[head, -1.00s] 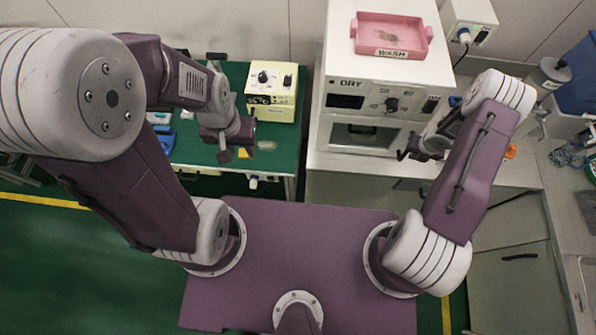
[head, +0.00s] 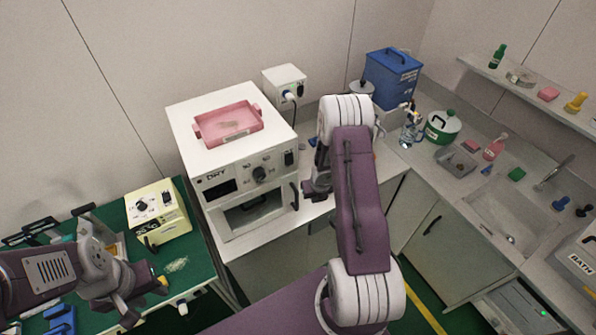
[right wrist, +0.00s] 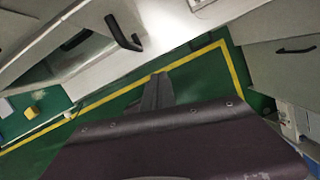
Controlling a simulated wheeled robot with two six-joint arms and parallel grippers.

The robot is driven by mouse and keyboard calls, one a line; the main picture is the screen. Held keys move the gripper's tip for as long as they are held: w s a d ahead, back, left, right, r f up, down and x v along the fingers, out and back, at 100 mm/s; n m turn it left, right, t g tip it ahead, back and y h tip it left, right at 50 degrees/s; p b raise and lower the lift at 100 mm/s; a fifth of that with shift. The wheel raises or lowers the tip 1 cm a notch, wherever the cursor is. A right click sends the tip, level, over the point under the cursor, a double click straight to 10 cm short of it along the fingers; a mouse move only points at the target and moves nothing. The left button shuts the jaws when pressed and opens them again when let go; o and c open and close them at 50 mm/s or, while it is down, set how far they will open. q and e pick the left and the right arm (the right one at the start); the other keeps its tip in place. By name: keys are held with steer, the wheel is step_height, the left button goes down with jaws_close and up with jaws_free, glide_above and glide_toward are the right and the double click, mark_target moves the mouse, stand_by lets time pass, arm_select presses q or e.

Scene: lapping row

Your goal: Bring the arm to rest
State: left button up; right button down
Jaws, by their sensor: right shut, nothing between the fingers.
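My right arm stands over the right side of my base in the head view. Its gripper (head: 312,190) is partly hidden behind the arm, near the front of the white oven. In the right wrist view the right gripper's fingers (right wrist: 158,92) are together with nothing between them. My left gripper (head: 145,292) is at the lower left of the head view, over the green bench mat (head: 200,268). Its fingertips are too unclear to tell whether they are open.
A white oven marked DRY (head: 245,180) carries a pink tray (head: 228,124). A yellow instrument box (head: 158,212) stands on the green bench. A counter with a sink (head: 512,215), a green pot (head: 442,127) and a blue bin (head: 392,78) lies to the right. Green floor shows between.

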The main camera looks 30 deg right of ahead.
steer(key=w+a+r+m+t+b, duration=0.1)
steer(key=w+a+r+t+b, duration=0.15)
steer(key=w+a+b, duration=0.8)
steer(key=s+a+f+m+g+b, duration=0.1)
steer(key=s+a+m+g+b, duration=0.1)
steer(key=s+m, duration=1)
steer(key=s+a+f+m+g+b, duration=0.1)
steer(key=s+a+m+b, duration=0.3)
steer(key=s+m, duration=0.8)
steer(key=m+g+b, duration=0.1)
steer(key=m+b, duration=0.1)
steer(key=m, duration=0.6)
steer(key=shift+s+a+f+m+y, duration=0.2)
steer(key=shift+s+f+m+y, duration=0.2)
